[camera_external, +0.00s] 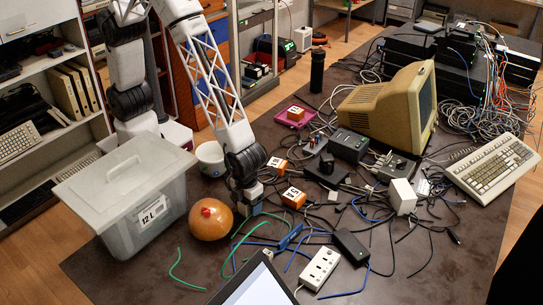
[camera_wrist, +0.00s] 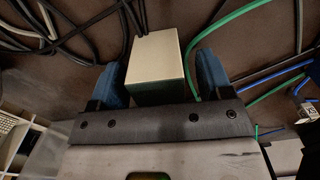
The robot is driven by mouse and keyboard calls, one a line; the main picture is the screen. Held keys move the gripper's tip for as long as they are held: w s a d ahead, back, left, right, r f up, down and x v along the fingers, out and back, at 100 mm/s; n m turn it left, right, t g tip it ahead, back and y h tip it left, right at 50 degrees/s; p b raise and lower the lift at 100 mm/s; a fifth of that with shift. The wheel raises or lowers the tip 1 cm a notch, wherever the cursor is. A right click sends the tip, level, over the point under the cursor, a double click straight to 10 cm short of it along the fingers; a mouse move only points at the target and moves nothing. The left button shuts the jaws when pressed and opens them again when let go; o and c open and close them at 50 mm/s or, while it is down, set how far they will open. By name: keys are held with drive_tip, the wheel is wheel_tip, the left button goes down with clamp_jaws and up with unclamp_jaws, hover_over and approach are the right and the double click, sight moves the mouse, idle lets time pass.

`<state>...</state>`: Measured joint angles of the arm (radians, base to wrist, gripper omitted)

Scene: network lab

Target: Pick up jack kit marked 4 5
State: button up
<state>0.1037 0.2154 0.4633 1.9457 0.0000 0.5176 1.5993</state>
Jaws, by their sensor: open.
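My gripper (camera_external: 248,206) points down, low over the table, left of the kits. In the wrist view my gripper (camera_wrist: 162,85) is open, its blue fingers on either side of a plain pale box (camera_wrist: 155,65). No mark shows on that box.
An orange round object (camera_external: 210,219) stands close left of my gripper, with a lidded bin (camera_external: 128,190) beyond it. A white bowl (camera_external: 210,158) is behind. Green and blue cables, a power strip (camera_external: 319,268) and black adapters (camera_external: 351,246) clutter the front right.

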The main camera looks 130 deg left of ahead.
idle(0.3)
drive_tip(key=c, duration=1.1)
drive_tip(key=shift+o, duration=0.2)
drive_tip(key=shift+r, duration=0.1)
drive_tip(key=shift+r, duration=4.95)
